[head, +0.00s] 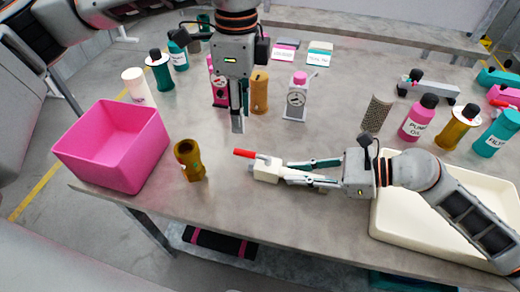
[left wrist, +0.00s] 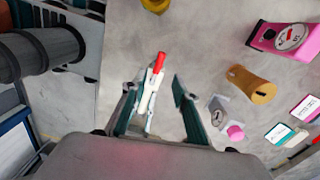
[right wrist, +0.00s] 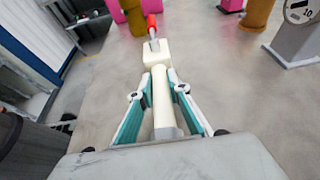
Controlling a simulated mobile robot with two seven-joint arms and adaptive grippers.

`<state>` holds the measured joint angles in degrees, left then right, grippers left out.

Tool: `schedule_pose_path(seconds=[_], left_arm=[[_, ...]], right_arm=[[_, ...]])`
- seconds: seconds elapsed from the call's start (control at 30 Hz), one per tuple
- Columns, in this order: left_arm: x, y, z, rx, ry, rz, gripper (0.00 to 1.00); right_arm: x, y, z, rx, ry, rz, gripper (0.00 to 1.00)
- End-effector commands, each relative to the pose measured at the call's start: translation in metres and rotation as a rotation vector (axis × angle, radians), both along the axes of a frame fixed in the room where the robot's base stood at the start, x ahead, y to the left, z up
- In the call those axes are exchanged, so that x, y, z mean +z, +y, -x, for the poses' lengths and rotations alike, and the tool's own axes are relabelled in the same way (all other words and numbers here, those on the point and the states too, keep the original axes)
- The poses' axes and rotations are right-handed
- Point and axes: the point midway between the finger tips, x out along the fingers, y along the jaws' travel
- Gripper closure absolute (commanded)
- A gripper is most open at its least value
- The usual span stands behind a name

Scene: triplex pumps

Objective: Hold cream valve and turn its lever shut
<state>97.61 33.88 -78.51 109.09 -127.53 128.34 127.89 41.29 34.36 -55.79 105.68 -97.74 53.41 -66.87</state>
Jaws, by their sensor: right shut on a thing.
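The cream valve (head: 267,171) is held above the front middle of the table by my right gripper (head: 286,172). In the right wrist view its fingers (right wrist: 160,78) close on both sides of the cream body (right wrist: 157,54). The valve's red-tipped lever (head: 245,154) points left in the head view, away from the right gripper. In the right wrist view the lever (right wrist: 152,27) runs roughly in line with the body. My left gripper (head: 237,125) points down behind the valve, apart from it. In the left wrist view its fingers (left wrist: 154,84) are spread, with nothing clearly held; the lever (left wrist: 160,62) shows between them.
A pink bin (head: 115,150) stands at the left edge, with a brown-gold fitting (head: 189,160) beside it. A grey gauge block (head: 296,99) and an orange cylinder (head: 260,92) stand behind. A cream tray (head: 385,228) lies at right, with bottles (head: 418,120) beyond.

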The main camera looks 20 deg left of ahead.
Motion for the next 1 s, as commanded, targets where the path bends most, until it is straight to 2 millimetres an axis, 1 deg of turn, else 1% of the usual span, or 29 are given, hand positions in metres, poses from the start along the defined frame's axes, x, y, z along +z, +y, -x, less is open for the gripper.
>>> schedule_pose_path(seconds=[0.13, 0.3, 0.43, 0.57, 0.8, 1.0], left_arm=[[0.01, 0.001, -0.013, -0.059, 0.076, 0.002, 0.71], [0.018, 0.002, -0.021, -0.114, 0.138, 0.018, 0.71], [0.013, 0.002, -0.022, -0.129, 0.154, 0.022, 0.71], [-0.004, 0.002, -0.017, -0.131, 0.157, 0.023, 0.71], [-0.05, 0.002, -0.008, -0.131, 0.157, 0.023, 0.71], [-0.081, 0.002, -0.002, -0.13, 0.155, 0.024, 0.71]], right_arm=[[0.0, 0.0, 0.0, 0.0, 0.0, 0.0, 1.0], [0.0, 0.0, 0.0, 0.0, 0.0, 0.0, 1.0], [0.0, 0.0, 0.0, 0.0, 0.0, 0.0, 1.0], [0.0, 0.0, 0.0, 0.0, 0.0, 0.0, 1.0], [0.0, 0.0, 0.0, 0.0, -0.001, 0.0, 1.0], [0.0, 0.0, 0.0, 0.0, -0.001, 0.0, 1.0]])
